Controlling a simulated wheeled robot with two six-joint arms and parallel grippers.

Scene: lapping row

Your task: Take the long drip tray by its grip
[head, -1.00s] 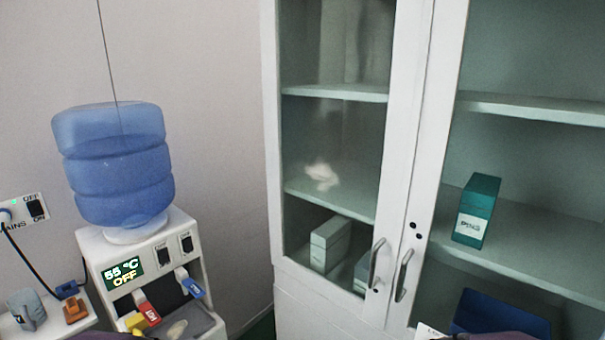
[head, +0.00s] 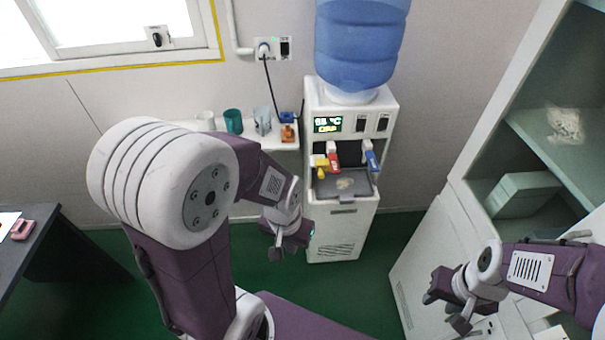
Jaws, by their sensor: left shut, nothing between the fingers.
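The long drip tray (head: 345,185) is a dark grey tray in the bay of the white water dispenser, below the taps. A pale patch lies on it. A small dark slot shows on the dispenser front under the tray's edge; I cannot tell whether it is the tray's grip. My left gripper (head: 288,248) is shut and empty, left of the dispenser's lower body and lower in the picture than the tray. My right gripper (head: 445,311) looks open and empty, at the lower right in front of the cabinet, well apart from the tray.
The dispenser (head: 386,104) carries a blue bottle (head: 360,45). Yellow, red and blue taps overhang the tray. A shelf (head: 180,125) with cups stands left. A glass-fronted cabinet (head: 425,255) stands right. A dark table (head: 45,235) is at far left. Green floor lies clear between.

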